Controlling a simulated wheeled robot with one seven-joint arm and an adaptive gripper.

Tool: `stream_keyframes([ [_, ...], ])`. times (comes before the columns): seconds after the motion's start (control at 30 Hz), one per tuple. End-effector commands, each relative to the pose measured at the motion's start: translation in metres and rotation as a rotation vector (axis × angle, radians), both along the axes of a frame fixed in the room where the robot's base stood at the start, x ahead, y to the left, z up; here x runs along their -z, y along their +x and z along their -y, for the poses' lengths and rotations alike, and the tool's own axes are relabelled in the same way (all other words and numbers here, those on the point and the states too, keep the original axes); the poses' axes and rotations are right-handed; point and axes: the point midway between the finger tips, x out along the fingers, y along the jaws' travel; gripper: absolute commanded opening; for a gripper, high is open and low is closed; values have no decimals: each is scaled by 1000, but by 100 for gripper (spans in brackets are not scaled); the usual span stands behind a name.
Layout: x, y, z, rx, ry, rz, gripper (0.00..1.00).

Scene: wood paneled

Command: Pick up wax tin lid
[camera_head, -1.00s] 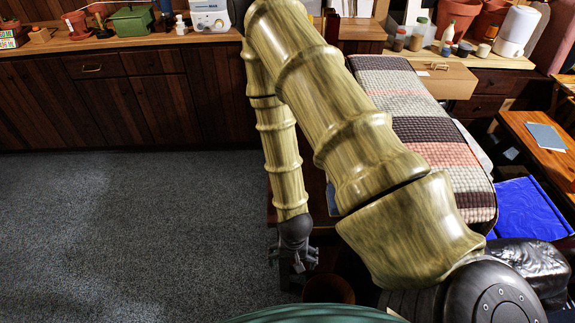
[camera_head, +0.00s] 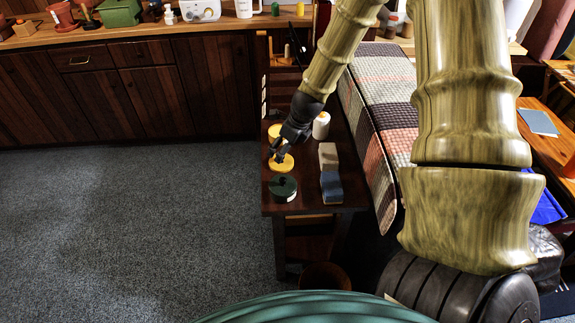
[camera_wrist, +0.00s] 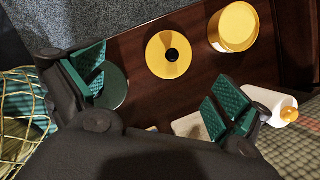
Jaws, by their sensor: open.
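A flat round yellow piece with a dark centre, seemingly the wax tin lid (camera_head: 286,166), lies on the small dark wooden table (camera_head: 345,207). In the wrist view the lid (camera_wrist: 157,60) lies ahead of and between my open fingers. A taller round yellow tin (camera_wrist: 232,30) stands beside it and also shows behind it in the head view (camera_head: 274,130). My gripper (camera_head: 280,153) is open and empty over the table; its green-padded fingers show in the wrist view (camera_wrist: 158,88). In the head view the gripper covers part of the lid.
A dark green round piece (camera_head: 283,188) lies nearest the table's front left corner, partly behind the left finger in the wrist view. A white bottle-like item (camera_head: 321,126), a beige block (camera_head: 328,157) and a blue block (camera_head: 331,188) stand to the right, beside a checked-blanket surface (camera_head: 375,105).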

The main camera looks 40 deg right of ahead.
Motion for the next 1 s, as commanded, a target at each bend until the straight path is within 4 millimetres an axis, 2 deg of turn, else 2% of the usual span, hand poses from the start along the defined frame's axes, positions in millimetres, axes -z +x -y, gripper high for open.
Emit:
stream_keyframes([
  [0.1, 0, 9, 7, 98, 40, 15, 100],
  [0.2, 2, 12, 8, 123, 49, 16, 100],
  [0.63, 41, 27, 5, 120, 47, 16, 100],
  [1.0, 54, 32, 5, 120, 47, 16, 100],
])
